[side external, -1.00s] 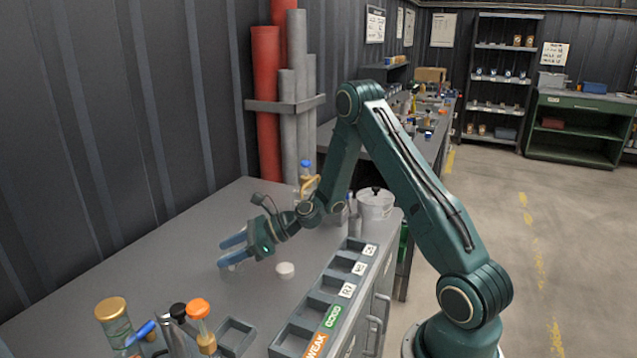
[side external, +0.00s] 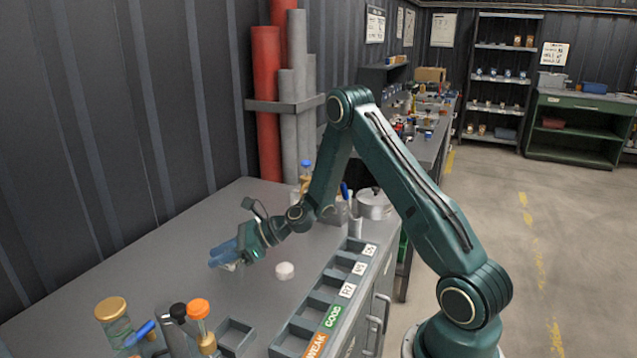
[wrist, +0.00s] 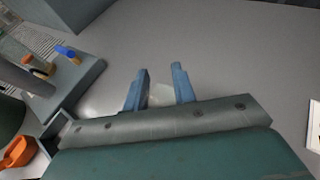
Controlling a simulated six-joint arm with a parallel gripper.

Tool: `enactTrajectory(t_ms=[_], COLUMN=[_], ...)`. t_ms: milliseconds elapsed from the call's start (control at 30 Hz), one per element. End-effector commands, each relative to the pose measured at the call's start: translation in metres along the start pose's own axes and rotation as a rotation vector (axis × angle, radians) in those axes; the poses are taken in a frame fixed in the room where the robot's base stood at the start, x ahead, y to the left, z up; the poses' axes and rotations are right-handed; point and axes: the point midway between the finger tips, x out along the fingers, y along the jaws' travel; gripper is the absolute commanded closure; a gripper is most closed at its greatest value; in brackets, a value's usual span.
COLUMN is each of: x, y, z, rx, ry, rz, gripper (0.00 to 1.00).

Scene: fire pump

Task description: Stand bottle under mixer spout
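My gripper (side external: 222,254) is low over the left part of the grey bench, its two blue fingers pointing left. In the wrist view, the fingers (wrist: 161,78) stand apart. A pale, translucent thing (wrist: 160,95) shows in the gap between them, possibly the bottle; contact with the fingers cannot be made out. In the side view, a pale bit of it (side external: 232,266) shows just below the fingers, and the rest is hidden. A blue-capped vessel (side external: 306,172) stands at the back of the bench, partly hidden by my arm. I cannot tell which thing is the mixer spout.
A small white round piece (side external: 285,270) lies right of my gripper. A labelled compartment rack (side external: 333,292) runs along the bench edge. A gold-lidded jar (side external: 113,318) and an orange-capped vessel (side external: 201,325) stand in front. The bench's left middle is clear.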

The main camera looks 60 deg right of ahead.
Motion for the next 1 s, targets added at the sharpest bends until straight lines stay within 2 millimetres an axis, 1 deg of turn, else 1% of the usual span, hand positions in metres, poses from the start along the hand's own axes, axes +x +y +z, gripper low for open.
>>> enactTrajectory(t_ms=[67, 100, 367, 567, 767, 1000], x=[0.0, 0.0, 0.0, -0.003, -0.01, -0.024], y=[0.0, 0.0, 0.0, 0.0, 0.0, 0.0], z=[0.0, 0.0, 0.001, 0.008, 0.025, 0.059], rx=[0.0, 0.0, -0.001, -0.003, -0.004, -0.005], ry=[0.0, 0.0, 0.0, -0.001, -0.002, -0.002], rz=[0.0, 0.0, 0.0, 0.0, -0.002, -0.001], gripper=[0.96, 1.0, 1.0, 1.0, 1.0, 1.0])
